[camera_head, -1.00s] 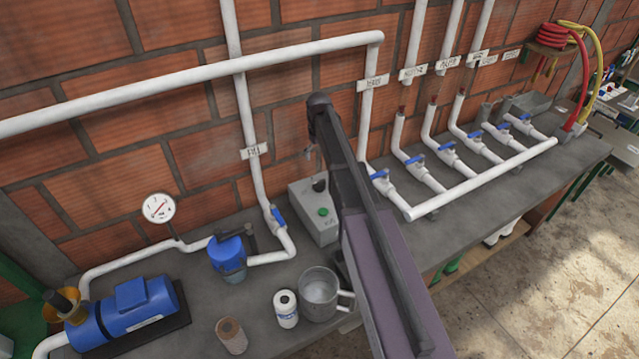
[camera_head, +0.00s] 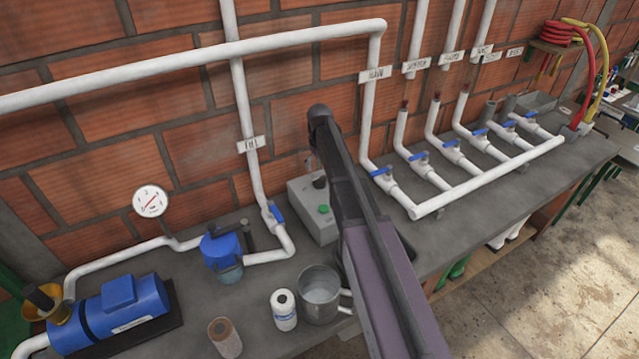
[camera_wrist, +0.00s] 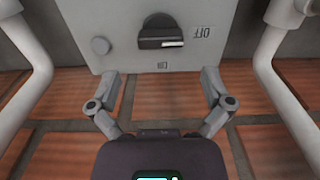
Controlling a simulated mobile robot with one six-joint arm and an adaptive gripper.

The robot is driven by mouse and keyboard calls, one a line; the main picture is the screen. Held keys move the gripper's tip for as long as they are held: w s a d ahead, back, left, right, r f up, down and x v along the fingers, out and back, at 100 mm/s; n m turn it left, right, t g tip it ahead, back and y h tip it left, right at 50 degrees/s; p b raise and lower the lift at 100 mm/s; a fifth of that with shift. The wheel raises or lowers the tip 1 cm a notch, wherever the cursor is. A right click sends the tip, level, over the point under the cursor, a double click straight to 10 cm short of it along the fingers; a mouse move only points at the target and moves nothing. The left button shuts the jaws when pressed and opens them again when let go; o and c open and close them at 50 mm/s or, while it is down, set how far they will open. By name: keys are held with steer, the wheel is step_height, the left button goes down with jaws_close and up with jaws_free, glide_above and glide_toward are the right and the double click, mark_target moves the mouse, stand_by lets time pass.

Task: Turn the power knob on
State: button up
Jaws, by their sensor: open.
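The grey control box (camera_head: 306,212) stands on the bench against the brick wall, partly behind my arm. The black power knob (camera_head: 320,182) is on its upper part, above a green button (camera_head: 324,208). In the wrist view, the knob (camera_wrist: 160,36) is a dark round dial with a raised grip bar lying across the picture and a white mark at the bar's right end. A small label (camera_wrist: 202,32) is to its right. My gripper (camera_wrist: 160,76) is open and empty. Its fingers straddle the knob's column in the picture, and the knob appears beyond their tips, apart from them.
White pipes run beside the box, with a blue-handled valve (camera_head: 277,213) to its left and several more to its right. A metal mug (camera_head: 320,296), a white bottle (camera_head: 284,310) and a blue pump (camera_head: 112,314) stand on the bench (camera_head: 195,300).

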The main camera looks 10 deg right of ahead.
mark_target(319, 178)
steer(key=shift+f+b, duration=2.7)
steer(key=shift+f, duration=0.35)
steer(key=c, duration=1)
